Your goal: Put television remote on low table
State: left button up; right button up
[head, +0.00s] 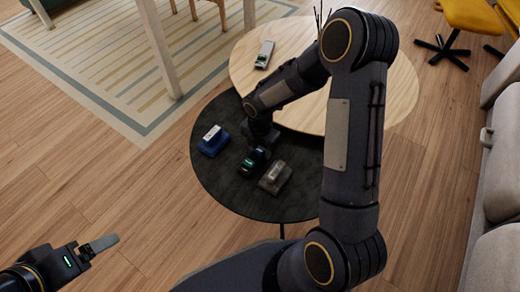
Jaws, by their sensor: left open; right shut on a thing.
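The round black table (225,185) stands low in the middle of the head view. My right gripper (254,162) is over its top, pointing down, shut on a small dark thing that is mostly hidden, so I cannot tell if it is the television remote. A slim light grey object (264,54), perhaps a remote, lies on the round pale wooden table (393,97). My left gripper (100,244) is open and empty over the floor at lower left.
A blue block-like item (212,140) with a white top and a grey item (275,177) sit on the black table, either side of my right gripper. A grey sofa (497,185) stands at the right. The wooden floor at left is clear.

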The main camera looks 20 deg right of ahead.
jog(key=shift+r, duration=0.1)
jog(key=shift+f, duration=0.2)
jog(key=o, duration=1.1)
jog(key=shift+r, duration=0.1)
notch_tip(320, 180, up, 12)
jog(key=p, duration=0.5)
jog(key=s+d+r+m+t+y, duration=0.1)
jog(key=s+r+m+t, duration=0.1)
jog(key=s+r+m, duration=0.8)
jog(key=s+a+r+m+t+y, duration=0.1)
jog(key=s+m, duration=0.3)
jog(key=m, duration=0.1)
jog(key=s+a+r+m+t+y, duration=0.1)
jog(key=s+r+m, duration=0.1)
jog(key=m, duration=0.3)
jog(key=s+a+r+m+t, duration=0.1)
jog(key=s+r+m, duration=0.1)
jog(key=s+m, duration=0.3)
jog(key=shift+s+a+m+t+y, duration=0.1)
jog(key=shift+s+m+t+y, duration=0.2)
jog(key=shift+m+y, duration=0.1)
